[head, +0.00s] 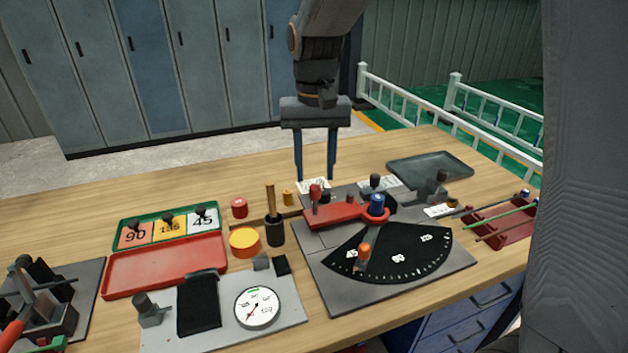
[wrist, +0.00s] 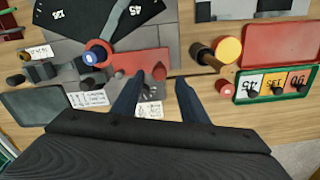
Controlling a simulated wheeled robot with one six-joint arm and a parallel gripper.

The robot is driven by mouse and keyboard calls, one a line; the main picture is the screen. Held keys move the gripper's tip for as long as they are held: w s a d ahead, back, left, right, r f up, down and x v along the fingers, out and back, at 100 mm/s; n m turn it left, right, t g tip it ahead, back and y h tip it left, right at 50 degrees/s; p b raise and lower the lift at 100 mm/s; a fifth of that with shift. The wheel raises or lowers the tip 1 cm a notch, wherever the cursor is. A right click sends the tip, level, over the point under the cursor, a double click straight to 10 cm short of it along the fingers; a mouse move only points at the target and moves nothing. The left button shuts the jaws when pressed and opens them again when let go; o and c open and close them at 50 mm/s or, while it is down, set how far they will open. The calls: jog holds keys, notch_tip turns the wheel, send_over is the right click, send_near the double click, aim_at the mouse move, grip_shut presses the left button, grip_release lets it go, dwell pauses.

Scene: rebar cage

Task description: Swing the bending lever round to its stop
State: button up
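The red bending lever (head: 345,214) lies on a grey base plate, with a blue-topped pivot (head: 376,205) at its right end and an upright red knob (head: 315,193) at its left end. A black fan-shaped angle scale (head: 405,250) lies in front, with an orange-topped peg (head: 364,252) on it. My gripper (head: 316,178) points down, open and empty, just behind and above the red knob. In the wrist view, the lever (wrist: 140,63) and its red knob (wrist: 159,71) show just beyond the gap between my fingertips (wrist: 157,84). I see no contact with the lever.
A black holder (head: 275,232) with a wooden-handled tool and a yellow disc (head: 244,242) stand left of the plate. A red tray (head: 165,264) and a green-edged label tray (head: 132,233) lie further left. A dark grey tray (head: 430,165) lies back right.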

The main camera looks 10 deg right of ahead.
aim_at(315, 187)
jog(key=shift+f, duration=2.15)
jog(key=shift+c, duration=0.5)
grip_shut()
